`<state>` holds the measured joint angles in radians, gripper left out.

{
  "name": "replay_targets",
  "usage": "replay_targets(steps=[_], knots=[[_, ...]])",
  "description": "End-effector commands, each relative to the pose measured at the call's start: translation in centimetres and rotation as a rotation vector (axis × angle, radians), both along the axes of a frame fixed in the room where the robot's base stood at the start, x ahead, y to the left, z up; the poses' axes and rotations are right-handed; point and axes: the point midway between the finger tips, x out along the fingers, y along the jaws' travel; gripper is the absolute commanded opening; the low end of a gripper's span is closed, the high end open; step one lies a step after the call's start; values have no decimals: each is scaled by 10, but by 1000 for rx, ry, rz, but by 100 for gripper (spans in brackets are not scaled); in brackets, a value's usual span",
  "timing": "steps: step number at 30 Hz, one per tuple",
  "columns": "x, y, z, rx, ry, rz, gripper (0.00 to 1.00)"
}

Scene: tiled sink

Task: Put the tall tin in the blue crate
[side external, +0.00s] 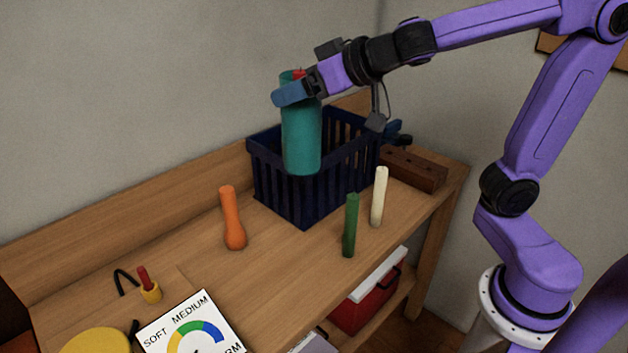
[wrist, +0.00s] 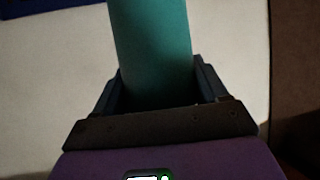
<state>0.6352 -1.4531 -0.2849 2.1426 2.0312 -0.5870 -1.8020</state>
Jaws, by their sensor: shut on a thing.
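The tall tin (side external: 302,140) is a teal cylinder, held upright near its top. My gripper (side external: 298,92) is shut on it, with blue fingers at the tin's upper end. The tin also fills the upper middle of the wrist view (wrist: 152,45), between the gripper fingers (wrist: 158,85). The blue crate (side external: 275,188) is a dark blue slatted basket on the wooden bench. In the side view the tin overlaps the crate's opening and near wall; its lower end shows in front of the slats. Whether it is over or inside the crate I cannot tell for sure.
An orange bottle-like object (side external: 231,218) stands left of the crate. A green stick (side external: 351,225) and a cream stick (side external: 379,197) stand in front of it at right. A brown block (side external: 415,170) lies right of the crate. A gauge card (side external: 190,330) is at the front left.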

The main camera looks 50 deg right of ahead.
Motion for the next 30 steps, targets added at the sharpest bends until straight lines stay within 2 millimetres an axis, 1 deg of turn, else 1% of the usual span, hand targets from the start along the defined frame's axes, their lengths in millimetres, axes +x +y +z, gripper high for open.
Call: replay_targets(steps=[1,3,9,12,17,24,30], knots=[[2,-14,-5,-1,0,-29,26],[3,-30,-10,0,0,-62,26],[4,-67,-24,0,0,-136,26],[3,-81,-30,0,2,-164,26],[2,-97,-36,2,5,-196,26],[-1,-114,-43,3,8,-228,26],[11,-108,-41,6,7,-205,26]])
